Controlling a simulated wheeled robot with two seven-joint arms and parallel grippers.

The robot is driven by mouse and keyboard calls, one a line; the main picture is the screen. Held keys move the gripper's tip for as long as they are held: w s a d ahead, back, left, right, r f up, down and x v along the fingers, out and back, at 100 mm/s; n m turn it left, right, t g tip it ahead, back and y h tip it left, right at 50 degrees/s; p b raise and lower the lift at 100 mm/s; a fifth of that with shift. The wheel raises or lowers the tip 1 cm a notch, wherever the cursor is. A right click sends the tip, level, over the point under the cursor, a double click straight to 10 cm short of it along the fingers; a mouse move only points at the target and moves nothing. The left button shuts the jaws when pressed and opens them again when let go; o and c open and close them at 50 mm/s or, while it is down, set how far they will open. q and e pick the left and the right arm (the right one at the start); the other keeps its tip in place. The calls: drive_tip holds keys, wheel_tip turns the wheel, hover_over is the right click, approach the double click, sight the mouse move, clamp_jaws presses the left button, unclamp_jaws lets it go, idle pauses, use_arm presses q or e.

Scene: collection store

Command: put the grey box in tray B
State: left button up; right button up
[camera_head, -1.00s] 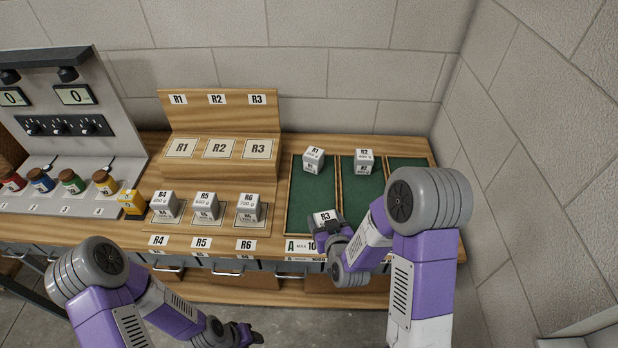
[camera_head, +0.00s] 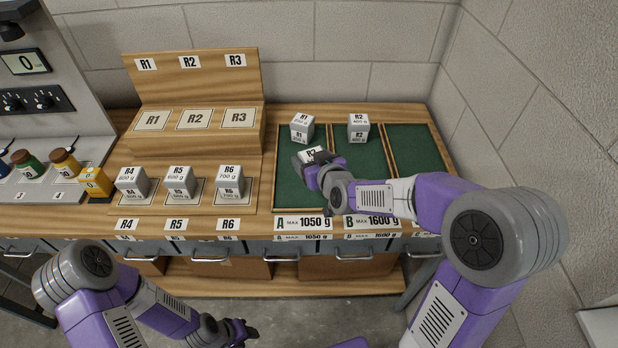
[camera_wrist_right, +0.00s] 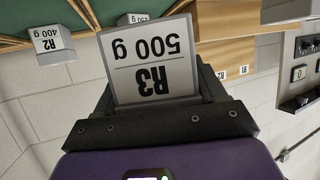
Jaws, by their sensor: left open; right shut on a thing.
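My right gripper (camera_head: 310,166) is shut on a grey box marked R3 (camera_head: 314,154), over tray A (camera_head: 289,190). In the right wrist view the held box (camera_wrist_right: 152,62) reads R3 500 g, upside down, between the fingers. Whether its base touches the tray is hidden. Tray B (camera_head: 372,164), green and labelled max 1600 g, lies just right of tray A. A grey box R2 (camera_head: 358,127) stands at its back. A grey box R1 (camera_head: 302,127) stands at the back of tray A. My left gripper (camera_head: 250,334) is open and empty, low in front of the bench.
A third green tray (camera_head: 416,146) to the right is empty. Grey boxes R4 (camera_head: 132,184), R5 (camera_head: 179,184) and R6 (camera_head: 230,183) stand on the left bench. A wooden stand (camera_head: 195,88) with empty R1 to R3 places rises behind. My right arm covers tray B's front.

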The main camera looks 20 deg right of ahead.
wheel_tip(320, 180, down, 7)
drive_tip(key=shift+r+b, duration=0.15)
drive_tip(key=shift+b, duration=1.1)
drive_tip(key=o, duration=1.1)
drive_tip(key=shift+o, duration=0.2)
